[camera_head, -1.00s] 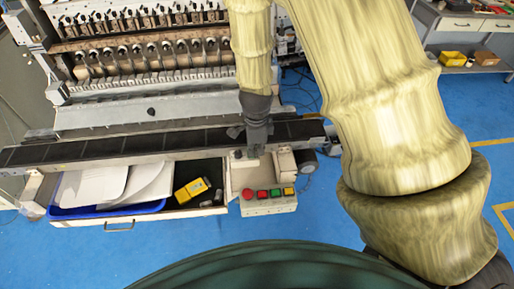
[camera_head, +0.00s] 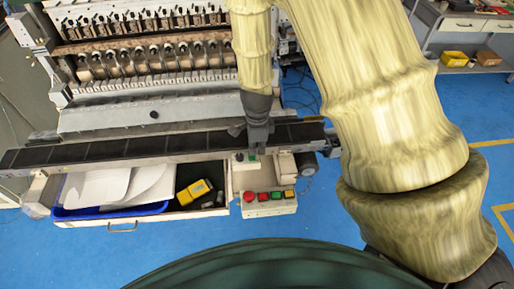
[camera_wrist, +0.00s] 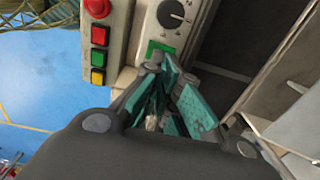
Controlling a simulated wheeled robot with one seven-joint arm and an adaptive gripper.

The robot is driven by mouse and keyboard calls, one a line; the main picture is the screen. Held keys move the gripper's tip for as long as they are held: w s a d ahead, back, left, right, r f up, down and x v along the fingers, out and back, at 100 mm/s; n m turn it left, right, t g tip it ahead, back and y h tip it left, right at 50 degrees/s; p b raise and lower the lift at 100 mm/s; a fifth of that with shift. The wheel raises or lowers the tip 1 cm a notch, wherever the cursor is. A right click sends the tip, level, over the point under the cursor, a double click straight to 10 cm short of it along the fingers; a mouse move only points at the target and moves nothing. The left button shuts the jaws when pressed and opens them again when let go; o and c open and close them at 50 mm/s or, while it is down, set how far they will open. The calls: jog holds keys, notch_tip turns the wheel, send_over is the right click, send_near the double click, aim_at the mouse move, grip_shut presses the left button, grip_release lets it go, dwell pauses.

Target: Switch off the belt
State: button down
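The belt (camera_head: 95,155) is a long dark conveyor strip along the front of the winder. A pale control box beside its right end carries a green rectangular switch (camera_wrist: 160,50), with a black dial (camera_wrist: 174,14) next to it. The switch also shows as a small green patch in the head view (camera_head: 252,157). My gripper (camera_wrist: 160,64) has its teal-padded fingertips drawn together, with nothing seen between them. The tips are at the edge of the switch and partly cover it; I cannot tell whether they touch it. In the head view my gripper (camera_head: 257,148) points down over the box.
A lower panel holds a red mushroom button (camera_head: 249,196) and red, green and yellow buttons. An open drawer with a blue tray (camera_head: 110,211), papers and a yellow box (camera_head: 194,192) lies left of it. Blue floor is clear in front.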

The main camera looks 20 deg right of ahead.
jog(key=r, duration=0.1)
jog(key=s+r+p, duration=0.1)
jog(key=r+p, duration=0.1)
jog(key=shift+s+a+r, duration=0.25)
jog(key=shift+a+r, duration=0.05)
jog(key=shift+r+b, duration=0.4)
jog(key=shift+b, duration=0.2)
notch_tip(320, 180, up, 8)
jog(key=s+b, duration=0.1)
jog(key=b, duration=0.1)
jog(key=shift+s+a, duration=0.35)
jog(key=shift+s, duration=0.05)
jog(key=shift+r, duration=0.15)
